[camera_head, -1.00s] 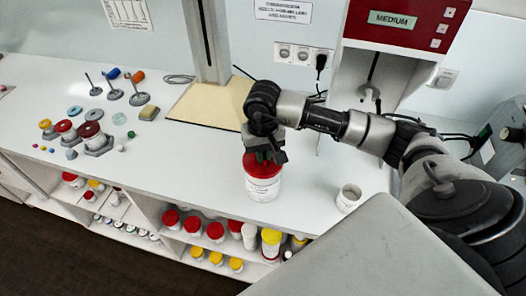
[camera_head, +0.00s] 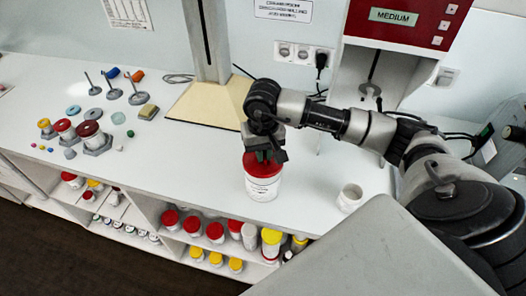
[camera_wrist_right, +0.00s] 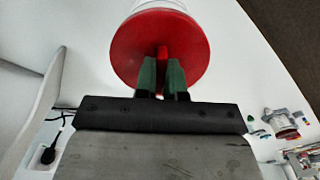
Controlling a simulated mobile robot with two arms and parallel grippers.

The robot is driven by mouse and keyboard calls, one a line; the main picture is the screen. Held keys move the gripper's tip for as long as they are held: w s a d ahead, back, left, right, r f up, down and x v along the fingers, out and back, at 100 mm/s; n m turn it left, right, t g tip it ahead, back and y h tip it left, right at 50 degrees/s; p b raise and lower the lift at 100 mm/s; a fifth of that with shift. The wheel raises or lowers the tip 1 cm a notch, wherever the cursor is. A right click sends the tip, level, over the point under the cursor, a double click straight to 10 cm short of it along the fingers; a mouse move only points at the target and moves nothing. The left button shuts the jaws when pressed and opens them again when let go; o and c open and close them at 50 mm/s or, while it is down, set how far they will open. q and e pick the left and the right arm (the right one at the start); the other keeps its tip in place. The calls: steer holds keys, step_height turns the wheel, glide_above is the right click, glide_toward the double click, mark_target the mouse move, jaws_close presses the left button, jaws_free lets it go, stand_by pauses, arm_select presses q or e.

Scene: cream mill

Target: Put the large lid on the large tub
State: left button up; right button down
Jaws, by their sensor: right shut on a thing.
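The large tub (camera_head: 263,187) is white with a printed label and stands upright on the white counter, near its front edge. The large lid (camera_head: 250,160) is red and sits over the tub's mouth. In the right wrist view the lid (camera_wrist_right: 130,50) is a red disc with a raised grip, and the white tub (camera_wrist_right: 185,6) shows beyond it. My right gripper (camera_head: 264,157) is above the tub; its green fingers (camera_wrist_right: 162,78) are shut on the lid's grip. Whether the lid is fully seated cannot be told. My left gripper is not in view.
A small white cup (camera_head: 349,198) stands right of the tub. A stand with a beige base (camera_head: 205,105) is behind, and a red machine (camera_head: 405,22) is at the back right. Small jars and stirrers (camera_head: 88,130) crowd the left. Shelves below (camera_head: 200,240) hold jars.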

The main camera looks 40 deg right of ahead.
steer(key=shift+b, duration=0.4)
stand_by(0.7)
steer(key=shift+f+b, duration=0.55)
steer(key=shift+b, duration=1.1)
stand_by(1.2)
steer(key=c, duration=0.7)
jaws_free()
steer(key=shift+o, duration=0.2)
steer(key=shift+r+p, duration=0.95)
steer(key=shift+r, duration=1.3)
